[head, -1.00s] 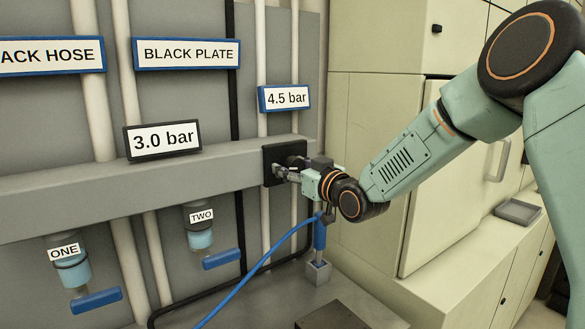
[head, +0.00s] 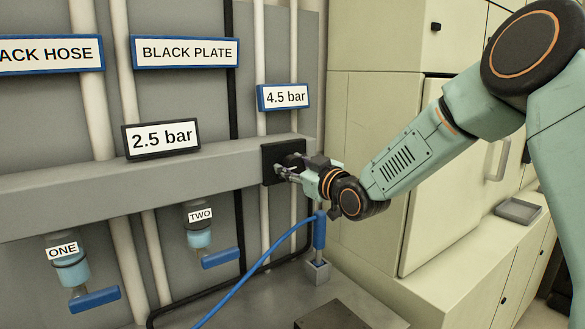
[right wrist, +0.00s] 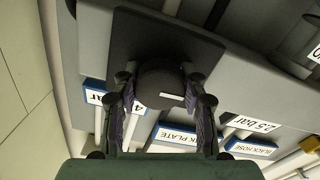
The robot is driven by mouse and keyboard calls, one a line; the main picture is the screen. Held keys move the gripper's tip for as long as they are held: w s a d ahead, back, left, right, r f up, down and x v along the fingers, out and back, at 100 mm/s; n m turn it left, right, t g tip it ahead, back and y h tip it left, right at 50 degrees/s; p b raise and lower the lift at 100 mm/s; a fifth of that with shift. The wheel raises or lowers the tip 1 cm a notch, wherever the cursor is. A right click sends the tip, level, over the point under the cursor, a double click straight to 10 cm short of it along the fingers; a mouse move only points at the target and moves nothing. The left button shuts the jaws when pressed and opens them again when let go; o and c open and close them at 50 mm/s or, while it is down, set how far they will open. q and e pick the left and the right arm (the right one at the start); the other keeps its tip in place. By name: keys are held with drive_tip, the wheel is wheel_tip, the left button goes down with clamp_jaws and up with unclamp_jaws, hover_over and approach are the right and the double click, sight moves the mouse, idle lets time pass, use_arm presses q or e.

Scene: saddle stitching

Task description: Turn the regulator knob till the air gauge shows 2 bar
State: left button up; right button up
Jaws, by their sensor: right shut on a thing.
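The air gauge (head: 161,137) reads 2.5 bar and stands on the grey rail. The regulator knob is a dark round knob (right wrist: 160,84) on a black square plate (right wrist: 170,38); it has a small white mark on its face. In the head view the black plate (head: 270,163) is at the right end of the rail, and the knob is mostly hidden by my gripper. My right gripper (head: 284,173) is shut on the knob; in the right wrist view its fingers (right wrist: 162,100) sit on both sides of it. My left gripper is out of view.
A sign reading 4.5 bar (head: 284,97) hangs above the knob. Bowls ONE (head: 72,272) and TWO (head: 198,238) with blue levers hang under the rail. A blue hose (head: 262,264) runs below my right gripper. Pale cabinets (head: 375,130) stand to the right.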

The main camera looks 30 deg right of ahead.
drive_tip(key=shift+f+n+b, duration=0.1)
drive_tip(key=shift+n+b, duration=0.35)
drive_tip(key=shift+n, duration=1.75)
drive_tip(key=o, duration=1.2)
drive_tip(key=shift+c, duration=0.2)
drive_tip(key=shift+s, duration=0.1)
drive_tip(key=s+d, duration=0.1)
drive_tip(key=s, duration=1)
drive_tip(key=shift+s+d, duration=0.3)
drive_tip(key=shift+d, duration=0.1)
